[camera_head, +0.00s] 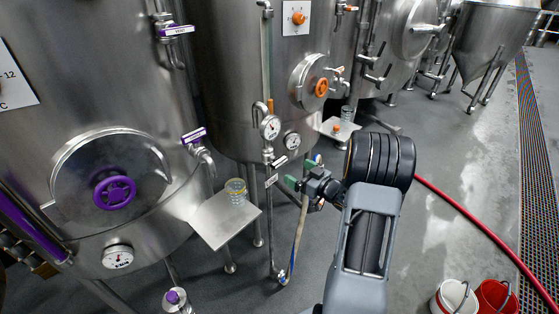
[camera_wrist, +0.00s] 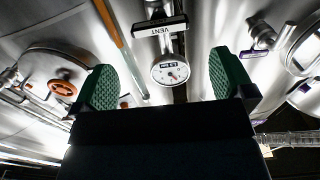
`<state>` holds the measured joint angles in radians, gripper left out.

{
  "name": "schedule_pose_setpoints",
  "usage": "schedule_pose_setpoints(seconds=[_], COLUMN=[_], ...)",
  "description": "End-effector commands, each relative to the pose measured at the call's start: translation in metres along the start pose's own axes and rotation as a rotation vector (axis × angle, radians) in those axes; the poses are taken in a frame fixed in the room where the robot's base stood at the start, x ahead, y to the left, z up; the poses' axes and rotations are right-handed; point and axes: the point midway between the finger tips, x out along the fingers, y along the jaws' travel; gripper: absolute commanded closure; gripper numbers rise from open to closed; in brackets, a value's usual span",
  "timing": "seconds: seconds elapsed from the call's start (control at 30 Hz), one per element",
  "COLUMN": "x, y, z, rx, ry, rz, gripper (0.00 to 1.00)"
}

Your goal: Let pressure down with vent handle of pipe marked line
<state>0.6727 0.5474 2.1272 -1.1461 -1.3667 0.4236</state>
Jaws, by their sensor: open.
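A thin vertical pipe stands in front of the middle tank in the head view, with a round white gauge (camera_head: 270,127) on it. A small handle (camera_head: 280,162) with a white tag sits on this pipe below the gauge. In the wrist view a dark handle with a white tag reading VENT (camera_wrist: 160,28) lies ahead, with a round gauge (camera_wrist: 170,71) beside it; its small lettering is hard to read. My gripper (camera_head: 302,186), with green finger pads, is close to the pipe, below and right of the handle. In the wrist view my gripper (camera_wrist: 160,80) is open and empty.
The left tank carries a purple VENT handle (camera_head: 176,30) and a purple-tagged valve (camera_head: 194,135). A second gauge (camera_head: 292,140) sits on the middle tank. A shelf (camera_head: 215,222) holds a glass (camera_head: 236,190). A red hose (camera_head: 470,220) and buckets (camera_head: 455,298) lie on the right floor.

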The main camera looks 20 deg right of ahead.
Motion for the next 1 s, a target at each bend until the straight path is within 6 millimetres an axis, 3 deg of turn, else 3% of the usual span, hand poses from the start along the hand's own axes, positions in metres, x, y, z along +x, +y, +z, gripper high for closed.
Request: schedule_pose_setpoints(seconds=[0.2, 0.4, 0.63, 1.0], x=[0.044, 0.072, 0.089, 0.092], y=[-0.001, -0.001, -0.001, 0.000], z=[-0.002, -0.001, 0.000, 0.000], rx=[0.000, -0.001, 0.000, -0.001], ry=[0.000, 0.000, -0.001, -0.001], rz=[-0.004, -0.001, 0.000, 0.001], gripper=[0.00, 0.00, 0.00, 0.00])
